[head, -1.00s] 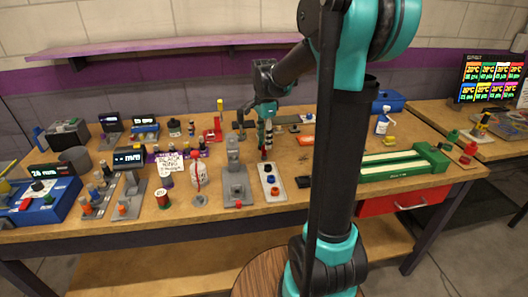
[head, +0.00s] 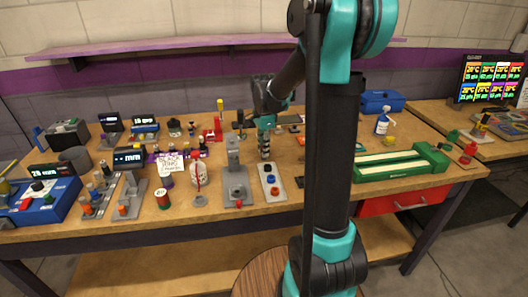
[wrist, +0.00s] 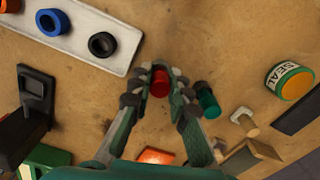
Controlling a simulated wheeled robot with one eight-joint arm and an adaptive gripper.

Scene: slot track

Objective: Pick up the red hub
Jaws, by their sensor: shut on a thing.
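The red hub (wrist: 159,83) is a small red cylinder between my fingertips in the wrist view. My gripper (wrist: 160,86) is shut on it, with one finger on each side. In the head view my gripper (head: 265,153) points down over the bench, behind the white plate. The hub is too small and covered to make out there. I cannot tell whether it is clear of the bench.
The white plate (wrist: 128,66) with orange, blue and black rings lies to the upper left. Bare bench lies above my fingers.

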